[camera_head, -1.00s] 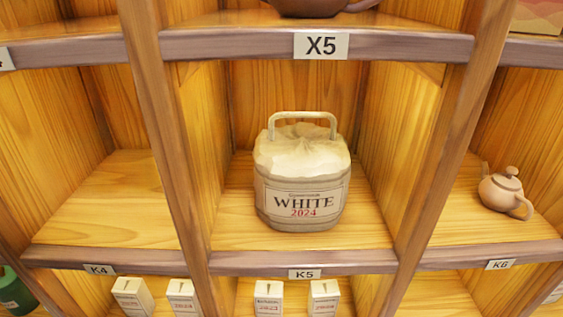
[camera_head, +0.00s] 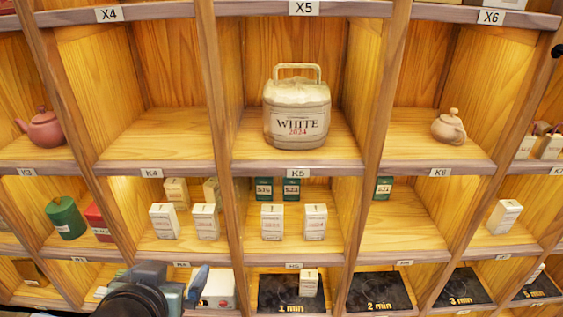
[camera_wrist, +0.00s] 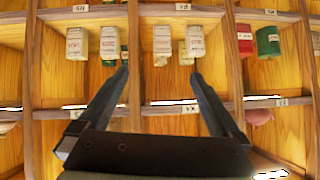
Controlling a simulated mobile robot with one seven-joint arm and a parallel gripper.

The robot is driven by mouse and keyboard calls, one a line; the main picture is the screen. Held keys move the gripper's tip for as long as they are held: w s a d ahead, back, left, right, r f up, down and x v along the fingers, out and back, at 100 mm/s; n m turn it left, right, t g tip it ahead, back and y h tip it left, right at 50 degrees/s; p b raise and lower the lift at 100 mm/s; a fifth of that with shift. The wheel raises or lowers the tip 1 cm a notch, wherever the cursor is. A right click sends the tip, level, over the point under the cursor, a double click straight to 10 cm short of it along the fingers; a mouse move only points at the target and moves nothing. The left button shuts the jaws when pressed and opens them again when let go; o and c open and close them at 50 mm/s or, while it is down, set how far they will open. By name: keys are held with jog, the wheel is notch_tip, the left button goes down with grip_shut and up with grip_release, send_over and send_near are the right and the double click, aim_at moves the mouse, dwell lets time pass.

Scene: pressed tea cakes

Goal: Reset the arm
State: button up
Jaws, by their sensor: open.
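My gripper (camera_wrist: 160,76) is open in the wrist view. Its two dark fingers are spread wide with nothing between them. The wrist view looks upside down, with shelves and boxes in front of the fingers. In the camera_head view, part of my arm and a blue-grey finger (camera_head: 198,286) show at the bottom left, in front of the lower shelves. Whether the fingers touch the shelf cannot be told.
A wooden shelf (camera_head: 265,171) of many compartments fills the view. A bag marked WHITE 2024 (camera_head: 297,122) stands above the K5 label. Small white boxes (camera_head: 272,222) stand below. Black mats (camera_head: 291,293) with minute labels lie in the bottom row. The compartment above K4 (camera_head: 155,135) is empty.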

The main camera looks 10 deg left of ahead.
jog(key=w+d+r+t+b, duration=0.1)
jog(key=w+d+r+t, duration=0.1)
jog(key=d+r+t, duration=0.3)
jog(key=w+d+r+m+t+b, duration=0.1)
jog(key=w+d+r, duration=0.1)
jog(key=r, duration=0.6)
jog(key=w+d+r+t+b, duration=0.1)
jog(key=w+d+r+t, duration=0.1)
jog(key=d+r+t, duration=0.3)
jog(key=s+d+r+t+h, duration=0.1)
jog(key=s+d+r+t, duration=0.1)
jog(key=d+r, duration=0.2)
jog(key=s+d+r+t+h+b, duration=0.1)
jog(key=s+d+r+t, duration=0.1)
jog(key=r, duration=0.6)
jog(key=s+d+r+m+t+h, duration=0.1)
jog(key=s+d+r+t, duration=0.1)
jog(key=s+d+r, duration=0.2)
notch_tip(320, 180, up, 2)
jog(key=shift+s+d+r+h+b, duration=0.1)
jog(key=shift+s+d+h+b, duration=0.2)
jog(key=shift+d, duration=0.7)
